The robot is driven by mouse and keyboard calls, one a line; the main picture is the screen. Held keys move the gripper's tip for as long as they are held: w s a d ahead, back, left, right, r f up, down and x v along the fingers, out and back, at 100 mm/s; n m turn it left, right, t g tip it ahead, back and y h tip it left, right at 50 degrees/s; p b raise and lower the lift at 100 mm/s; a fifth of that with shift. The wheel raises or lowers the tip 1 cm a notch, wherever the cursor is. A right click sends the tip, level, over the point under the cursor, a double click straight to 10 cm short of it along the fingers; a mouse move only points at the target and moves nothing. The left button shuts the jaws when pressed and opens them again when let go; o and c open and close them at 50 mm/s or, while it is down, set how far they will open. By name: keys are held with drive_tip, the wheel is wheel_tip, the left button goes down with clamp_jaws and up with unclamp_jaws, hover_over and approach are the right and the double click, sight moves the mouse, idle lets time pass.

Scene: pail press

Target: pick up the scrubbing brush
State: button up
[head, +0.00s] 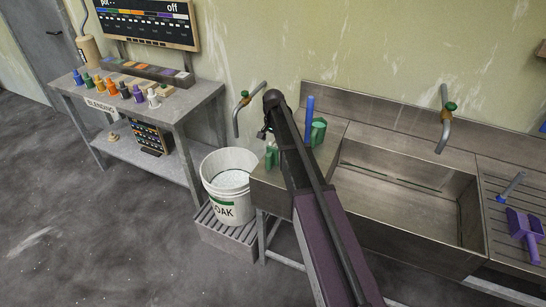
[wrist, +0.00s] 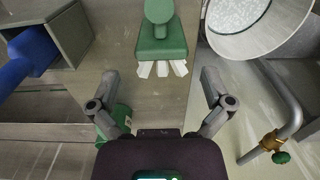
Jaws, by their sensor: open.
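A green scrubbing brush (wrist: 163,42) with pale bristles is ahead of my gripper (wrist: 161,74) in the wrist view. It sits on the grey metal surface, its bristles pointing toward me. My gripper is open and empty, with one finger to each side of the brush's near end and a gap between. In the head view, a green part of the brush (head: 271,155) shows at the left end of the sink counter (head: 262,178), just below my gripper (head: 264,133). My arm hides part of that counter.
A white pail (head: 228,206) stands on a slatted stand left of the counter. A blue upright handle (head: 309,118) and a green object (head: 318,132) are right of my arm. A tap (head: 240,112) is behind. A purple handled block (head: 523,227) lies on the drainboard.

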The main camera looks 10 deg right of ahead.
sight(273, 147)
drive_tip(key=shift+s+a+f+b, duration=0.1)
drive_tip(key=shift+s+f+b, duration=0.05)
drive_tip(key=shift+f+b, duration=0.6)
drive_tip(key=shift+s+a+f+b, duration=0.1)
drive_tip(key=shift+f+b, duration=0.55)
drive_tip(key=shift+f, duration=0.05)
drive_tip(key=shift+f+b, duration=1.1)
drive_tip(key=c, duration=1.2)
drive_tip(key=shift+r, duration=0.15)
wheel_tip(273, 147, up, 3)
drive_tip(key=p, duration=0.3)
drive_tip(key=shift+r+p, duration=0.2)
drive_tip(key=shift+p, duration=0.15)
drive_tip(key=s+d, duration=0.1)
drive_tip(key=s, duration=0.4)
drive_tip(key=s+d+r+p, duration=0.1)
drive_tip(key=s, duration=0.4)
drive_tip(key=s+d, duration=0.1)
drive_tip(key=s, duration=0.4)
drive_tip(key=shift+s+d+r, duration=0.15)
drive_tip(key=shift+s+d, duration=0.1)
drive_tip(key=shift+s, duration=0.05)
